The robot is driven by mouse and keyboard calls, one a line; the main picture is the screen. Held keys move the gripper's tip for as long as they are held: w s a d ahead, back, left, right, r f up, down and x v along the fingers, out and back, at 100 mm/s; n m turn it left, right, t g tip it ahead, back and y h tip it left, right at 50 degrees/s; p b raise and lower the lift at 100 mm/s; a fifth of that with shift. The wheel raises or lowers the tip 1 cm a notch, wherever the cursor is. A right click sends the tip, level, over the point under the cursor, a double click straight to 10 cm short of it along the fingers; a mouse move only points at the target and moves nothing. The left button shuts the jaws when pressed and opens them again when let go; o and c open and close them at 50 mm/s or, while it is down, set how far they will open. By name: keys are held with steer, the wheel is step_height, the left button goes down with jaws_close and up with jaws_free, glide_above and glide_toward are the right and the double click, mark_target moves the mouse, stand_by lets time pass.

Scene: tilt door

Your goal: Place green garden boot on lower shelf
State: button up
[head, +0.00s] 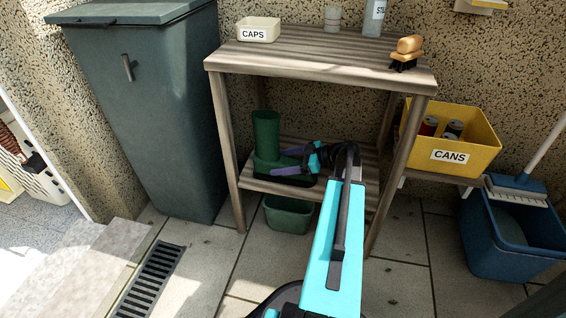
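The green garden boot (266,137) stands upright on the left part of the lower shelf (339,192) of the wooden table. Its shaft points up, and its foot with a dark sole points right. My gripper (281,159) reaches in from the right at the boot's foot, below the shaft. Its purple fingers are apart, with green of the boot showing by them. I cannot tell whether they press on the boot. My arm hides part of the lower shelf's right side.
The top shelf (300,62) holds a CAPS tray (258,29), a bottle (374,16) and a brush (406,53). A green tub (288,214) sits under the lower shelf. A tall bin (150,110) stands left, a yellow CANS crate (462,150) and blue bucket (513,240) right. Table legs flank the opening.

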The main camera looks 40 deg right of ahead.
steer(key=shift+r, duration=0.2)
steer(key=shift+s+d+r+p, duration=0.1)
steer(key=shift+s+d+p, duration=0.1)
steer(key=shift+p, duration=0.1)
steer(key=shift+p+v, duration=1.15)
steer(key=shift+v, duration=2.3)
steer(key=shift+s+a, duration=0.1)
